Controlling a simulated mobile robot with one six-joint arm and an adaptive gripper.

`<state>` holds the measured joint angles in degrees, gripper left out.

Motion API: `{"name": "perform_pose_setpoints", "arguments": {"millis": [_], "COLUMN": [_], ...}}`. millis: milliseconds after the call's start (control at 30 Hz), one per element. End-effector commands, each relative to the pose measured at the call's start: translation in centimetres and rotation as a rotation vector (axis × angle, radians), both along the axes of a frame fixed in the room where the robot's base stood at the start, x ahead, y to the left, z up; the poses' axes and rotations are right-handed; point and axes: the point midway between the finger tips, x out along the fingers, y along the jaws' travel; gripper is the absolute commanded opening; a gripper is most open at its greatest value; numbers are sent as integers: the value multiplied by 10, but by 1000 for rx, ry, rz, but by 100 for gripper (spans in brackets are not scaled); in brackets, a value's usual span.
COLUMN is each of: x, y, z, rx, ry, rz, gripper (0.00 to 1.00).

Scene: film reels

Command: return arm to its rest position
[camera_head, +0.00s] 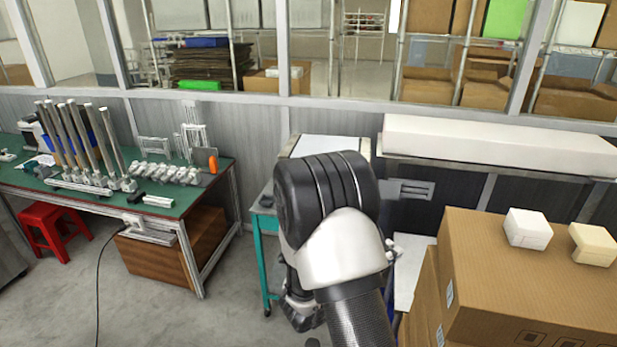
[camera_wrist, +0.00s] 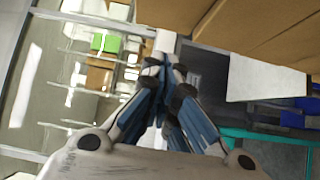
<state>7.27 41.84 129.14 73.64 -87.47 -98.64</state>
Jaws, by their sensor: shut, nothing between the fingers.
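My arm rises from the bottom middle of the head view, with its black and white elbow in front of a teal-framed stand. In the wrist view my gripper (camera_wrist: 165,68) points away from the camera, its two blue-grey fingers closing together at the tips. It is shut and nothing shows between the fingers. The fingertips are apart from the things behind them. In the head view my arm hides most of the stand, and the fingertips cannot be made out there.
Cardboard boxes (camera_head: 540,285) stand close at the right, with a white box (camera_head: 527,228) and a cream box (camera_head: 592,243) on top. A green workbench (camera_head: 150,208) with metal parts stands left, a red stool (camera_head: 52,228) by it. The floor (camera_head: 225,300) between bench and arm is clear.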

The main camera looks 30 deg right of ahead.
Motion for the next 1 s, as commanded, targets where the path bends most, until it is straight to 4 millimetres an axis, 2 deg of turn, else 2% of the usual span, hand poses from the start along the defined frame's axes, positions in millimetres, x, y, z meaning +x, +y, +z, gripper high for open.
{"name": "perform_pose_setpoints", "arguments": {"millis": [167, 267, 367, 467, 500, 567, 633, 767, 800, 867, 900, 967, 1000], "x": [4, 22, 56, 91, 101, 110, 110, 83, 68, 40, 19, -16, -40], "y": [1, 8, 28, 69, 90, 123, 164, 234, 252, 276, 288, 301, 306], "z": [0, -2, -3, 2, 6, 12, 19, 28, 29, 26, 24, 17, 12], "rx": [17, 106, 286, 531, 631, 783, 954, 1240, 1316, 1415, 1470, 1533, 1561], "ry": [-21, -116, -279, -443, -492, -544, -575, -548, -522, -472, -434, -373, -336], "rz": [14, 82, 214, 373, 432, 511, 585, 658, 663, 651, 632, 584, 543], "gripper": [0, 0, 0, 0, 0, 0, 0, 0, 0, 0, 0, 0, 0]}}
